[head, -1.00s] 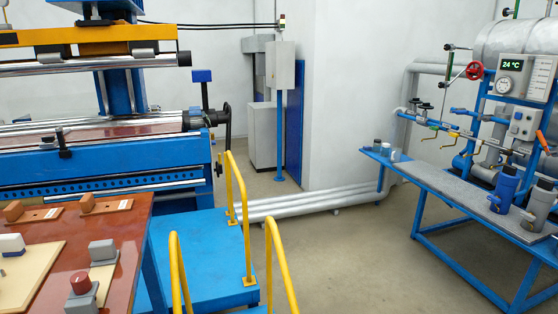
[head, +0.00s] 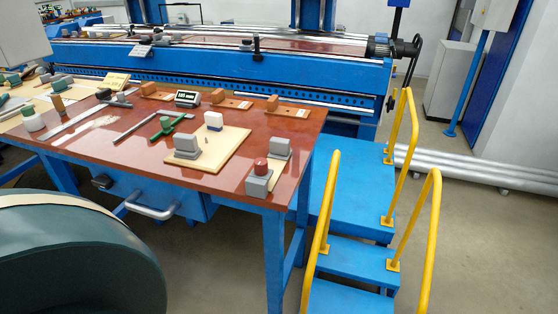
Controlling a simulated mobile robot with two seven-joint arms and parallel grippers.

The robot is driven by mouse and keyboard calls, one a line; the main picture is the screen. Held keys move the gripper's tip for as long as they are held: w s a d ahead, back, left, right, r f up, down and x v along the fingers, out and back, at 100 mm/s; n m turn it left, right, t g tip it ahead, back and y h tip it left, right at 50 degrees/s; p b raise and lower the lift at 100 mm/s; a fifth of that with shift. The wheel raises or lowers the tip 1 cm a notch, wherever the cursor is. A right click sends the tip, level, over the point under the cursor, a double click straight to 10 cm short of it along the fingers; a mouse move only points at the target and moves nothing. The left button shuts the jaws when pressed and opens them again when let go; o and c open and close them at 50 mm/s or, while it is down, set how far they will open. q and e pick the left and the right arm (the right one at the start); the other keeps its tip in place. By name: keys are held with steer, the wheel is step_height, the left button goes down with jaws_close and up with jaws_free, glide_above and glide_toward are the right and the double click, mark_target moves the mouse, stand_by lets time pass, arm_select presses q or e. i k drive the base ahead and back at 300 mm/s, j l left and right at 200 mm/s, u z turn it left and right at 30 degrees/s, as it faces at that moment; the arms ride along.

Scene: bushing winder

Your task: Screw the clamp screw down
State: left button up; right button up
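The blue winding machine (head: 330,75) stands behind the workbench, with a long metal roller along its top. A small black upright fitting (head: 256,46) sits on its front beam, and another dark fitting (head: 157,36) stands further left. I cannot tell for sure whether either is the clamp screw. A black ribbed part (head: 404,48) is at the machine's right end. Neither of my grippers is in view.
The red-brown workbench (head: 225,185) carries grey blocks, a beige board (head: 232,143), a green tool (head: 168,126) and a small display (head: 188,99). Blue steps (head: 352,258) with yellow rails (head: 322,225) stand right of it. A dark green rounded object (head: 70,260) fills the lower left.

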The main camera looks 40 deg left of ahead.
mark_target(260, 165)
steer(key=u, duration=1.3)
